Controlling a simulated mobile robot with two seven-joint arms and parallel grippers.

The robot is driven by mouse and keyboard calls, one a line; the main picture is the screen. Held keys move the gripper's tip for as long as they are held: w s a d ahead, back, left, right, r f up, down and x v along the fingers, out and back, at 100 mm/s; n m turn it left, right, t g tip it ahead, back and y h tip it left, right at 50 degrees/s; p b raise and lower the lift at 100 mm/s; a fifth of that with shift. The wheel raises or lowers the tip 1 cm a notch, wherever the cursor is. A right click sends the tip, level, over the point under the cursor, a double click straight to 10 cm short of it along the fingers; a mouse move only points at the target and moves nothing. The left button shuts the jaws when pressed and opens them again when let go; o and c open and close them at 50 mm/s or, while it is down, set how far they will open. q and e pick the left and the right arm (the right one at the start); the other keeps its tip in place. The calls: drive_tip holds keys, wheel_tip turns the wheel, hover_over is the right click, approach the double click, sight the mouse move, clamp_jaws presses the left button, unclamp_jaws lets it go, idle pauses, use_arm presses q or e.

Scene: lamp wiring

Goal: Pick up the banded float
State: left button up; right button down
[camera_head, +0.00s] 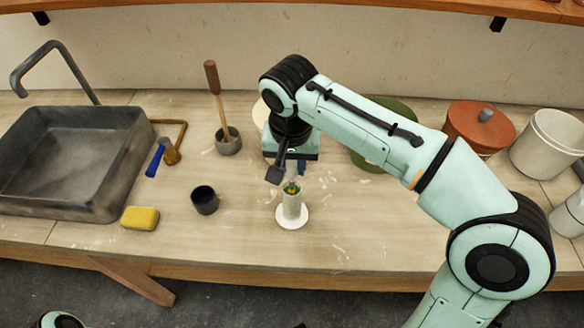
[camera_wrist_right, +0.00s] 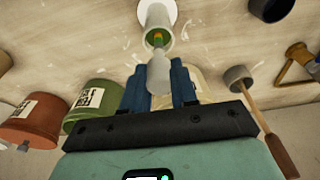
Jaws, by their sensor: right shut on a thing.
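The banded float is a slim pale piece with a wider body (camera_wrist_right: 158,75) and a narrow end showing green, yellow and orange. In the head view its coloured part (camera_head: 291,187) shows at the mouth of a pale upright cylinder (camera_head: 292,206), which stands on a white round base. The cylinder also shows in the right wrist view (camera_wrist_right: 158,16). My right gripper (camera_head: 288,172) is above the cylinder, its blue fingers (camera_wrist_right: 158,82) shut on the float's pale body. I cannot tell how deep the float's lower end sits in the cylinder. My left gripper is not in view.
A dark cup (camera_head: 204,200), a yellow sponge (camera_head: 140,218) and a blue-handled tool (camera_head: 156,160) lie left of the cylinder. A grey cup (camera_head: 229,142) holds a wooden-handled tool. A metal sink (camera_head: 75,160) is far left. A red-lidded pot (camera_head: 478,126) stands back right.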

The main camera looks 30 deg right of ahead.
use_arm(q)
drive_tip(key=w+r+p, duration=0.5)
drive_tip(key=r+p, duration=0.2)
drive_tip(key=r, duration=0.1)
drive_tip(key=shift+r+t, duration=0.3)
use_arm(e)
wheel_tip(320, 180, up, 19)
drive_tip(key=shift+w+f, duration=0.1)
drive_tip(key=shift+f, duration=0.1)
